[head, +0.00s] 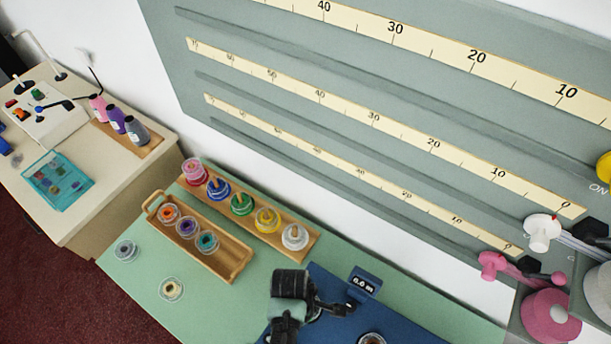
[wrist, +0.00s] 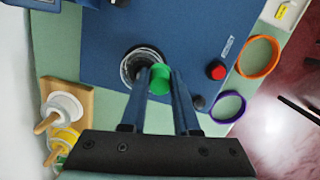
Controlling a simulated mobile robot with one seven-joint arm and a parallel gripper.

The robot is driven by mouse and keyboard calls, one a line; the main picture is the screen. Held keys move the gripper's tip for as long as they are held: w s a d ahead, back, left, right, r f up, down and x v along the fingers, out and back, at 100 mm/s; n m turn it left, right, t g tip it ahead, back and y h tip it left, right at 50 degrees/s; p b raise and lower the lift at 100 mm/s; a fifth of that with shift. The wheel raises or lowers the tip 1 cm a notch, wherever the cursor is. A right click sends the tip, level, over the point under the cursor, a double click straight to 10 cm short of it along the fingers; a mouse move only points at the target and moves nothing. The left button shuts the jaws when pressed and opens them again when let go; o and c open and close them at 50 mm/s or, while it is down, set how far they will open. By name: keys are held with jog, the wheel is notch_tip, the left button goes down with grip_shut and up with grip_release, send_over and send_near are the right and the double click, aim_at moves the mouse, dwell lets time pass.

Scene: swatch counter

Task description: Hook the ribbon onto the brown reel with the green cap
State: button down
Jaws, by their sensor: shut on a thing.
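My gripper (wrist: 163,75) is shut on a small green cylinder-shaped piece (wrist: 160,80), held between the fingertips over the blue machine. A dark round fitting with a silvery rim (wrist: 138,66) is close beside the fingertips on the blue machine top. In the head view my gripper (head: 340,308) is over the blue machine, left of a small round fitting (head: 371,338) cut off by the frame edge. I cannot make out a loose ribbon or a brown reel in either view.
The blue machine (wrist: 200,25) has a red button (wrist: 216,71) and a display (head: 363,282). A wooden rack (head: 262,228) of several spools and a wooden tray (head: 232,262) stand left. Free counter (head: 215,305) lies at front left.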

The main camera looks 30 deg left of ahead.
jog(key=shift+s+d+f, duration=0.1)
jog(key=shift+s+f, duration=0.25)
jog(key=shift+f, duration=0.2)
jog(key=shift+s+d+f, duration=0.1)
jog(key=shift+s+f, duration=0.2)
jog(key=shift+f, duration=0.2)
dwell(0.6)
jog(key=shift+r, duration=0.1)
jog(key=shift+w+r+p, duration=0.1)
jog(key=shift+r+p, duration=0.3)
jog(key=shift+r, duration=0.1)
jog(key=shift+w+a+r+p, duration=0.2)
jog(key=shift+w+r+p, duration=0.3)
jog(key=shift+r+p, duration=0.5)
jog(key=shift+w+r+p, duration=0.1)
jog(key=shift+r+p, duration=0.15)
jog(key=shift+p, duration=0.25)
jog(key=shift+r+p, duration=0.7)
jog(key=shift+r, duration=0.15)
